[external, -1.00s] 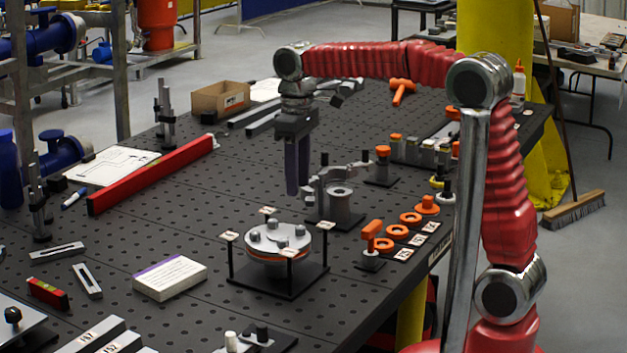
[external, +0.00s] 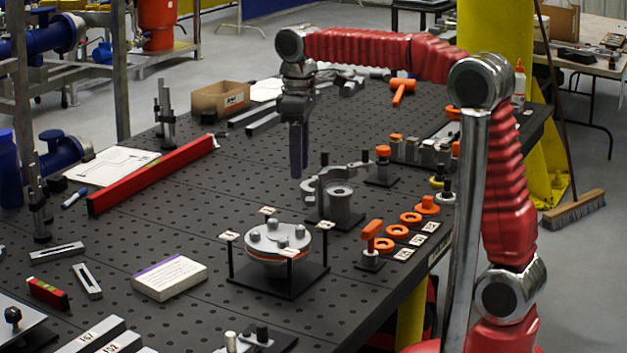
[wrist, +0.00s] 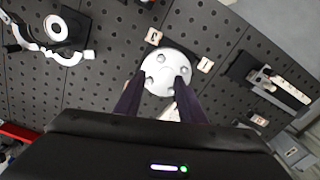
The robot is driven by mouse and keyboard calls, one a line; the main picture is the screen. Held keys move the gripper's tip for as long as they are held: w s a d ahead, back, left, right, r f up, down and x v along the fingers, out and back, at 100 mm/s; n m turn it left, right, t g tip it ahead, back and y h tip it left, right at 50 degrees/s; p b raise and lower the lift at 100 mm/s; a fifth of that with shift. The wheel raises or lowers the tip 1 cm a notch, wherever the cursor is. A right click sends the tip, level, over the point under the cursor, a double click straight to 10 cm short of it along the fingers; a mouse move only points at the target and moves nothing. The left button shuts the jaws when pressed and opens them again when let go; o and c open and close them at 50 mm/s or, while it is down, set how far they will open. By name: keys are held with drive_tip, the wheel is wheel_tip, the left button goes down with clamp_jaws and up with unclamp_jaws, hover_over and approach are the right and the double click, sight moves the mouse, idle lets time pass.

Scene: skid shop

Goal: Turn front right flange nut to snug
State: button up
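The round grey flange (external: 278,240) sits on a black stand, with several nuts on its top face and an orange-red band under its rim. The nut nearest the camera (external: 281,243) shows beside a small white tag. In the wrist view the flange (wrist: 166,66) lies beyond my gripper's fingers, its lower part partly hidden between them. My gripper (external: 297,176) points down above the table, behind and higher than the flange, apart from it. In the wrist view its two dark fingers (wrist: 155,88) are spread with nothing held between them. Which nut is the front right one is not certain.
A grey clamp-like fixture (external: 338,200) stands just right of and behind the flange. Orange rings (external: 397,231) and an orange-topped post (external: 371,240) stand to the right. A white box (external: 169,277) lies left. White tags (external: 229,236) stand on posts around the flange.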

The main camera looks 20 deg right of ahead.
sight(300, 230)
drive_tip(key=n, duration=0.9)
drive_tip(key=shift+s+d+n, duration=0.1)
drive_tip(key=shift+n, duration=0.3)
drive_tip(key=shift+f, duration=0.1)
wheel_tip(300, 230, down, 14)
drive_tip(key=shift+r, duration=0.1)
idle(0.3)
drive_tip(key=shift+c, duration=0.5)
clamp_jaws()
